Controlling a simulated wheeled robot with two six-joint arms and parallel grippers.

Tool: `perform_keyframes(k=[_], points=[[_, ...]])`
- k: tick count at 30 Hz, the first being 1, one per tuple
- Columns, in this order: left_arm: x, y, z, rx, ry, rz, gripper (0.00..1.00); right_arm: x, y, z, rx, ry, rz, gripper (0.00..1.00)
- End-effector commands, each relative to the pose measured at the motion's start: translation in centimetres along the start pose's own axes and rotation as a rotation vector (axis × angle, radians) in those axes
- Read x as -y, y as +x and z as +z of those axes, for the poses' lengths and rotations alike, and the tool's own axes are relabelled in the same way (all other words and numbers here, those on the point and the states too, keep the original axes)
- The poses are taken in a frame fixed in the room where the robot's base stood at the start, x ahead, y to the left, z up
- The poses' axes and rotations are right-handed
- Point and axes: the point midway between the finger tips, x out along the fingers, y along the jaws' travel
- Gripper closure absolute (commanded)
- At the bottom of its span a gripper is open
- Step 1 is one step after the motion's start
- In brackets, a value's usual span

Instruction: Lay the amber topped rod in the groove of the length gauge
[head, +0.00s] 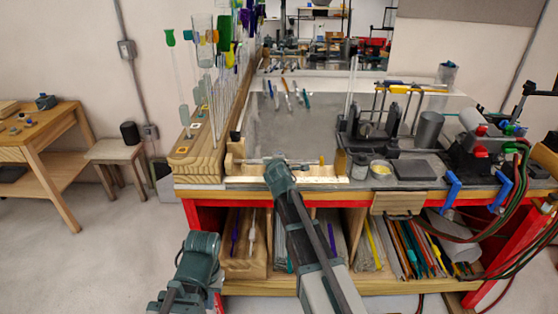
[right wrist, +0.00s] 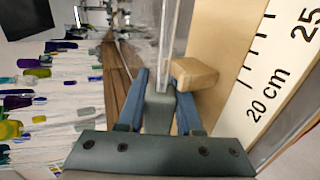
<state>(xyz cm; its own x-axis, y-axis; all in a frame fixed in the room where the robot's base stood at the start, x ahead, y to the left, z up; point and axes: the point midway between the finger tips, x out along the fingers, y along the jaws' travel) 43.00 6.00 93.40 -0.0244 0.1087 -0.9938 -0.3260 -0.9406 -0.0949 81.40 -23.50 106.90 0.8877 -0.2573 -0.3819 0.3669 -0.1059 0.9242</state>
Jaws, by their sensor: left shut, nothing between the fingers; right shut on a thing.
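The length gauge (head: 300,181) is a pale wooden strip with a scale along the front of the bench; its "20 cm" and "25" marks show in the right wrist view (right wrist: 262,100). A thin clear rod lies across just above or on it, with an amber end (head: 322,160) toward the right. My right gripper (right wrist: 160,95) is shut on this clear rod (right wrist: 170,35), beside a small wooden block of the gauge (right wrist: 193,74). I cannot tell whether the rod touches the groove. My left gripper (head: 204,243) is low in front of the bench, shut and empty; its fingertips are hardly visible.
A wooden rack (head: 200,165) with tall coloured rods stands left of the gauge. A dark fixture (head: 375,135), a grey cylinder (head: 429,130) and a machine with hoses (head: 478,140) crowd the right. The grey worktop (head: 310,130) behind the gauge is mostly clear.

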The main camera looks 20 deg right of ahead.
Motion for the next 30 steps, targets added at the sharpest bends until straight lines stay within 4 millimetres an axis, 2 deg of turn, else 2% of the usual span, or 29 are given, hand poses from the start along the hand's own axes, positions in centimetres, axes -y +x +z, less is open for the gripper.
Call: perform_keyframes(k=[6,7,12,24,26,30], points=[[0.0,0.0,0.0,0.000,0.000,0.000,1.00,0.0,0.0,0.0,0.001,0.000,-0.001,1.00],[0.0,0.0,0.0,0.000,0.000,0.000,1.00,0.0,0.0,0.0,0.001,0.000,-0.001,0.62],[0.0,0.0,0.0,0.000,0.000,0.000,1.00,0.1,0.0,0.0,0.001,0.001,-0.002,0.31],[0.0,0.0,0.0,0.000,0.000,0.000,1.00,0.2,-0.2,0.0,0.002,0.002,-0.006,0.31],[0.0,-0.2,0.0,0.000,0.000,0.000,1.00,0.2,-0.6,0.0,0.001,0.002,-0.006,0.31],[0.1,-1.1,0.1,0.000,0.000,0.000,1.00,0.1,-2.9,0.1,0.000,0.003,-0.006,0.31]])
